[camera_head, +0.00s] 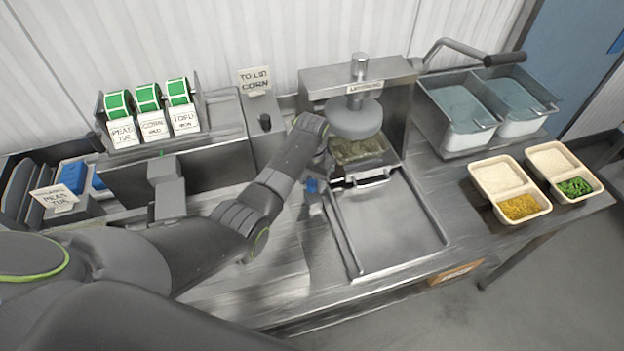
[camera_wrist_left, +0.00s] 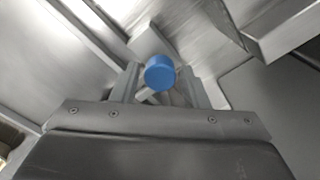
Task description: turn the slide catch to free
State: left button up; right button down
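The slide catch shows as a blue knob (camera_head: 311,185) at the left side of the press's slide rails, partly hidden by my left arm's end. In the left wrist view the round blue knob (camera_wrist_left: 160,72) sits between the two fingers of my left gripper (camera_wrist_left: 160,85). A gap seems to show on each side of the knob, so the gripper looks open around it and not closed on it. In the head view my left gripper (camera_head: 316,192) points down beside the rails, its fingers small and partly hidden. My right gripper is not in view.
The press (camera_head: 358,82) stands behind, its round plate over a dark green block (camera_head: 358,150). A metal slide tray (camera_head: 395,225) extends forward, bare. At right are two food trays (camera_head: 510,185) and lidded bins (camera_head: 460,108). Label rolls (camera_head: 150,98) stand at left.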

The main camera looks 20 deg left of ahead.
pick_arm(q)
jog(key=c, duration=0.7)
jog(key=shift+o, duration=0.2)
jog(key=shift+m, duration=0.3)
jog(key=m, duration=0.3)
jog(key=shift+w+m, duration=0.1)
jog(key=shift+m, duration=0.2)
jog(key=m, duration=0.4)
jog(key=shift+m, duration=0.3)
jog(key=m, duration=0.4)
jog(key=shift+m, duration=2.5)
